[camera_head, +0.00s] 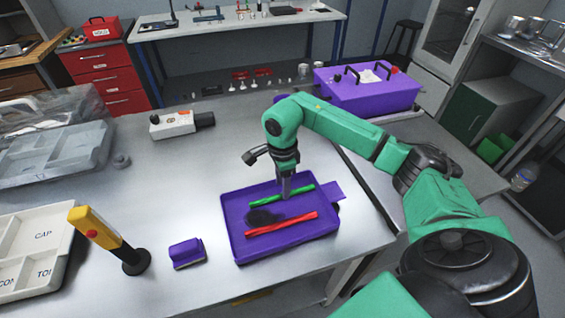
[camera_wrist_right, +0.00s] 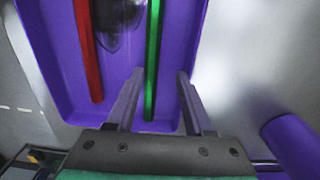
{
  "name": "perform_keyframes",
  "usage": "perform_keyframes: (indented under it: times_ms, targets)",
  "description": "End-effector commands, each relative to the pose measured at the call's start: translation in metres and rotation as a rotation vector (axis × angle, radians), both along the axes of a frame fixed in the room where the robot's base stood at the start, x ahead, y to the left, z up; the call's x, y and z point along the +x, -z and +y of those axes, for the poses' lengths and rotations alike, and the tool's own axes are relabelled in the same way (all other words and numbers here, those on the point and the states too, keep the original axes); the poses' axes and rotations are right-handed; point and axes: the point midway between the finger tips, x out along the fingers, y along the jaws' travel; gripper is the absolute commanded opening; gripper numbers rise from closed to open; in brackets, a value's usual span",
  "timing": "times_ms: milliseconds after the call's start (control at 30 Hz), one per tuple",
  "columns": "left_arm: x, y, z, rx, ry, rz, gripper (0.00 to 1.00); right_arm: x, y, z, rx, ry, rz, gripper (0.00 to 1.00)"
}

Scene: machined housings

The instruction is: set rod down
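A green rod (camera_head: 265,200) lies in a shallow purple tray (camera_head: 229,228) on the metal table. A red rod (camera_head: 282,224) lies in the same tray, nearer the front. My right gripper (camera_head: 287,194) points down over the green rod. In the right wrist view my right gripper (camera_wrist_right: 160,74) has its two fingers apart, with the green rod (camera_wrist_right: 152,50) running between them and a gap on each side. The red rod (camera_wrist_right: 88,55) lies outside the left finger. Height above the tray is hard to tell. My left gripper is not in view.
A dark patch (camera_head: 262,217) lies in the tray between the rods. A small purple block (camera_head: 186,252) and a yellow-handled tool (camera_head: 98,238) stand to the left. A purple case (camera_head: 368,92) sits behind. The table between tray and grey-white device (camera_head: 173,124) is clear.

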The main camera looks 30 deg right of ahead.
Motion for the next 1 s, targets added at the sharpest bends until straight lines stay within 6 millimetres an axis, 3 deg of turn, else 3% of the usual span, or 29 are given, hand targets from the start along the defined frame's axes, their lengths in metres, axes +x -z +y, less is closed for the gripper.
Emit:
perform_keyframes:
  times_ms: [200, 400, 1000]
  targets:
    - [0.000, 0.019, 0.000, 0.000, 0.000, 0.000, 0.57, 0.003, -0.062, -0.001, 0.000, 0.001, -0.014, 0.52]
    - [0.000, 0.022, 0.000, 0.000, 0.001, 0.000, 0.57, 0.002, -0.099, -0.001, -0.001, 0.002, -0.012, 0.52]
    - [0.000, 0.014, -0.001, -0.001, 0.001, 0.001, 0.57, 0.002, -0.111, -0.002, -0.001, 0.002, -0.013, 0.52]
